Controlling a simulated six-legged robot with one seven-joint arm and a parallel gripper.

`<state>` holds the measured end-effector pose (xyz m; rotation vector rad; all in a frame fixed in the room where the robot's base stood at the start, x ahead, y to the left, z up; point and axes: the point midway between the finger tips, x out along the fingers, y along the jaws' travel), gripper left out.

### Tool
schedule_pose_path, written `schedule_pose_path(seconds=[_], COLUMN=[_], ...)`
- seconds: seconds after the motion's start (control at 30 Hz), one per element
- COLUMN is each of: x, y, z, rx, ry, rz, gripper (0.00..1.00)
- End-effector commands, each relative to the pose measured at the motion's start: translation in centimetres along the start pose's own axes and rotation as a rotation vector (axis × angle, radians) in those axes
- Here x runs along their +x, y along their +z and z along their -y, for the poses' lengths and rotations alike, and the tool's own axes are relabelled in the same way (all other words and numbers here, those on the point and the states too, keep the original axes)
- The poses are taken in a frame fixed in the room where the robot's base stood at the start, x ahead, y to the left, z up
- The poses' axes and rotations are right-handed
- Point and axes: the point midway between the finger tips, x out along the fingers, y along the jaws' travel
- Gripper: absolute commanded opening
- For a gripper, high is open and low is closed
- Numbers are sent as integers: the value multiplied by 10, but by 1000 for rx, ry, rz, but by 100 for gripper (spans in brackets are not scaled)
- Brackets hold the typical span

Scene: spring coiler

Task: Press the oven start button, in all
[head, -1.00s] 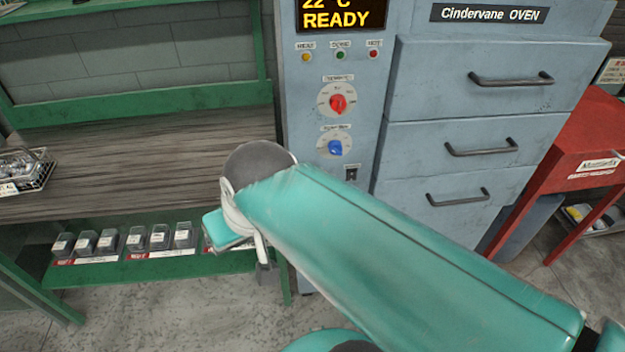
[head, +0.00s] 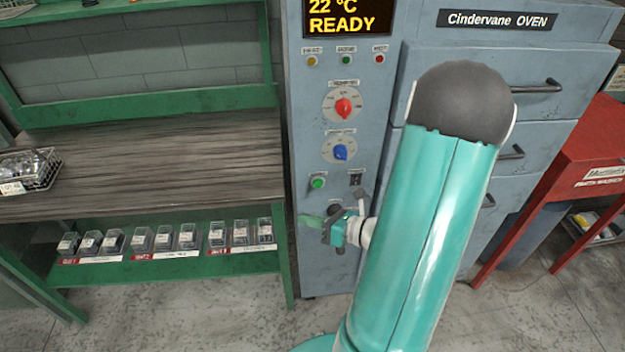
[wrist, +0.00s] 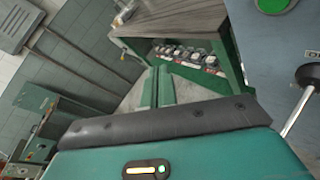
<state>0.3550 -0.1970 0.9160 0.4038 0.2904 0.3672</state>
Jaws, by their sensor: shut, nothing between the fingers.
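The oven (head: 325,260) is a blue-grey cabinet with a display (head: 348,18) reading 22 °C READY. A round green button (head: 318,182) sits low on its control panel, below the blue knob (head: 340,152) and left of a small black switch (head: 355,179). In the wrist view the green button (wrist: 275,4) is cut off at the top right. My gripper (head: 332,228) is shut and empty, in front of the panel, a little below and right of the green button in the head view, apart from it in the picture.
My arm covers part of the oven drawers (head: 540,140). A green workbench (head: 150,165) stands left, with several small bins (head: 188,236) on its lower shelf and a wire basket (head: 30,172) on top. A red table (head: 580,160) stands right. In the wrist view a black-knobbed rod (wrist: 298,112) shows at right.

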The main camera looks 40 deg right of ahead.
Motion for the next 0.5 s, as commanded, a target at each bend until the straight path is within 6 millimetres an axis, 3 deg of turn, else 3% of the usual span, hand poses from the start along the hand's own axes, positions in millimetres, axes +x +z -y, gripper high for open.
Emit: schedule_pose_path(seconds=[0.03, 0.1, 0.2, 0.5], x=[-10, -20, -28, -30], y=[-5, -8, -11, -11], z=[17, 34, 46, 49], rx=[85, 162, 221, 231], ry=[-57, -114, -158, -167], rz=[56, 115, 162, 171], gripper=[0, 0, 0, 0])
